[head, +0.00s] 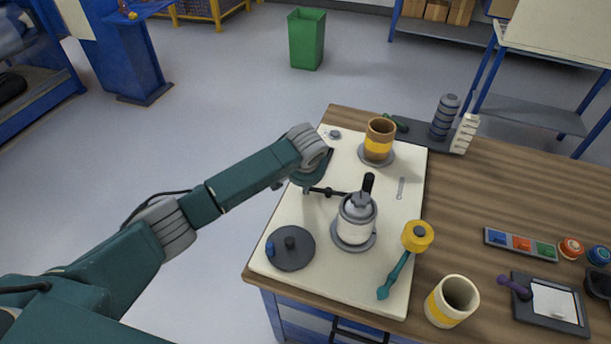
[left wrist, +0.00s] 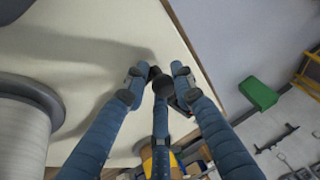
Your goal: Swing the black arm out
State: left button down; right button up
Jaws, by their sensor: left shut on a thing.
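The black arm (head: 329,191) is a thin dark rod with a small knob, lying low over the cream board (head: 285,213). It runs from my left gripper toward the white roller (head: 355,225) with a grey metal top. My left gripper (head: 309,186) reaches in from the left and points down at the rod's outer end, over the board's left edge. In the left wrist view its fingers (left wrist: 158,82) are closed around a dark round end (left wrist: 162,86) of the arm. A pale roller (left wrist: 22,140) with a grey flange stands at the left there. My right gripper is out of view.
A cream cup (head: 451,301) stands on the wooden table. Floor left of the table is clear.

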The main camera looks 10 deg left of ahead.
pick_arm(q)
jog(key=shift+s+r+n+p, duration=0.15)
jog(key=shift+s+n+p, duration=0.05)
jog(key=shift+n+p, duration=0.35)
dwell(0.8)
dwell(0.5)
jog(key=c, duration=1.7)
grip_release()
jog(key=shift+a, duration=0.1)
jog(key=shift+o, duration=0.8)
jog(key=shift+s, duration=0.2)
jog(key=shift+r, duration=0.15)
jog(key=v, duration=1.1)
jog(key=shift+d+r, duration=0.25)
jog(key=shift+d, duration=0.05)
jog(key=shift+s, duration=0.1)
